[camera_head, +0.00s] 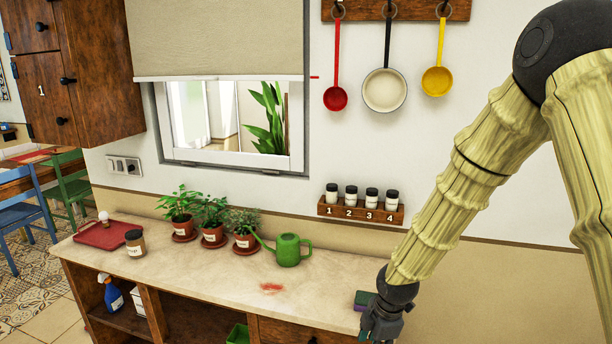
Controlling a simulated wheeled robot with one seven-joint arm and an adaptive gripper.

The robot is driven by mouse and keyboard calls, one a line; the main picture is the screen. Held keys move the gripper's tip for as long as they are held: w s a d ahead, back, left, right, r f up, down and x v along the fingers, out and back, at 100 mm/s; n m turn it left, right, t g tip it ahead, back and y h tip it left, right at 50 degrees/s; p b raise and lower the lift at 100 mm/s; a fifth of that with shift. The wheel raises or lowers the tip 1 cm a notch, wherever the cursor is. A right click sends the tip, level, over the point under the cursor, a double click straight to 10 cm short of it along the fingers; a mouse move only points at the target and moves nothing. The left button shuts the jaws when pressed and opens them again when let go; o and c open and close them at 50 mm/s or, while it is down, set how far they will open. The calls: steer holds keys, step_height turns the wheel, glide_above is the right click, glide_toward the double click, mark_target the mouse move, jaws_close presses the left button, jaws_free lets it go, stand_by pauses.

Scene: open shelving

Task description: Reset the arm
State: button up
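My arm (466,170) comes in from the right, bent at a dark joint at the top right and reaching down to the counter's right end. My gripper (381,322) is at the bottom, low and close to the counter's front edge. Its fingers are small, dark and partly cut off, so I cannot tell whether they are open or shut. A sponge (364,299), green and purple, is right behind the gripper and partly hidden by it. I cannot tell whether they touch.
The counter (330,292) has a red stain (271,288), a green watering can (288,250), potted plants (211,220), a jar (135,243) and a red tray (106,234). A spice rack (360,209) and hanging ladles (386,88) are on the wall.

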steer(key=s+f+m, duration=0.5)
steer(key=s+f, duration=0.3)
steer(key=f, duration=0.3)
steer(key=s+d+f+m, duration=0.2)
steer(key=s+f+m, duration=0.3)
steer(key=s, duration=0.4)
steer(key=s+d+f+m+g, duration=0.1)
steer(key=s+d+f+m, duration=0.1)
steer(key=s+f+m, duration=0.3)
steer(key=s+d+f+m+h, duration=0.1)
steer(key=s+f+m, duration=0.4)
steer(key=s, duration=0.8)
steer(key=shift+d+g, duration=0.3)
steer(key=shift+d, duration=0.35)
